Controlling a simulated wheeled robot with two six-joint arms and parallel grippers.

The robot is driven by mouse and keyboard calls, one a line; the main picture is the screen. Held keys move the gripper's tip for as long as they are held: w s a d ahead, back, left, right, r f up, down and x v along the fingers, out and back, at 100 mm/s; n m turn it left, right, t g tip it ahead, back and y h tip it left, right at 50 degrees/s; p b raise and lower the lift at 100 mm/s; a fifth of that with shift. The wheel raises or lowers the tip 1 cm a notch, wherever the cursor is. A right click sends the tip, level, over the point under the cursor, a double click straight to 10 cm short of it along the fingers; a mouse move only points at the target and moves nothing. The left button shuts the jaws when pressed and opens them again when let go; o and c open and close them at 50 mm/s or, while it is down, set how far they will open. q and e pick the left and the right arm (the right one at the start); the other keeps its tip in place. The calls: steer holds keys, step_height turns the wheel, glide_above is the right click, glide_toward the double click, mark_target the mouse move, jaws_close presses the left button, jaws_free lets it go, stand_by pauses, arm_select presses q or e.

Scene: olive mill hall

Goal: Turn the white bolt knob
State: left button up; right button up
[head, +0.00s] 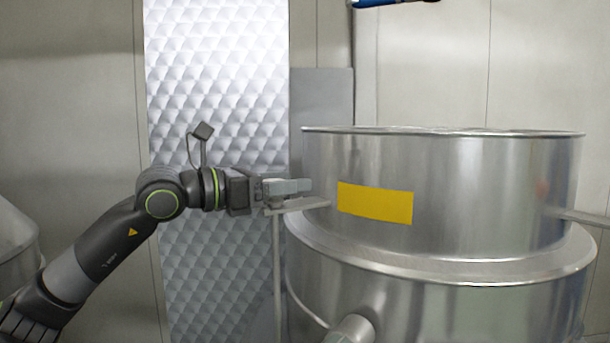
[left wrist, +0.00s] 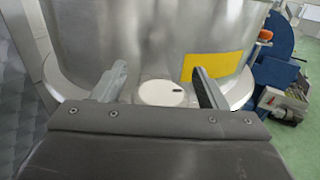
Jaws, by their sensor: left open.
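The white bolt knob (left wrist: 162,93) shows in the left wrist view as a round, flat white disc with a small dark mark near its right edge. It lies between the two spread fingers of my left gripper (left wrist: 160,70), with a visible gap on each side. In the head view my left gripper (head: 302,186) points right, just above a flat grey bracket (head: 305,204) beside the steel tank (head: 470,190). The knob is mostly hidden by the gripper there.
The tank carries a yellow label (head: 375,203) and has a wide flange (head: 440,268) below. A quilted metal panel (head: 215,80) stands behind my left arm. Blue machinery (left wrist: 275,70) and green floor (left wrist: 295,135) show at the right of the left wrist view.

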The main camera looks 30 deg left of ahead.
arm_select(q)
steer(key=shift+w+d, duration=0.1)
steer(key=shift+w, duration=0.1)
steer(key=shift+s, duration=0.25)
steer(key=shift+s+r, duration=0.1)
steer(key=shift+c, duration=0.8)
steer(key=c, duration=0.8)
arm_select(e)
steer(key=shift+s+a, duration=0.2)
steer(key=shift+s, duration=0.05)
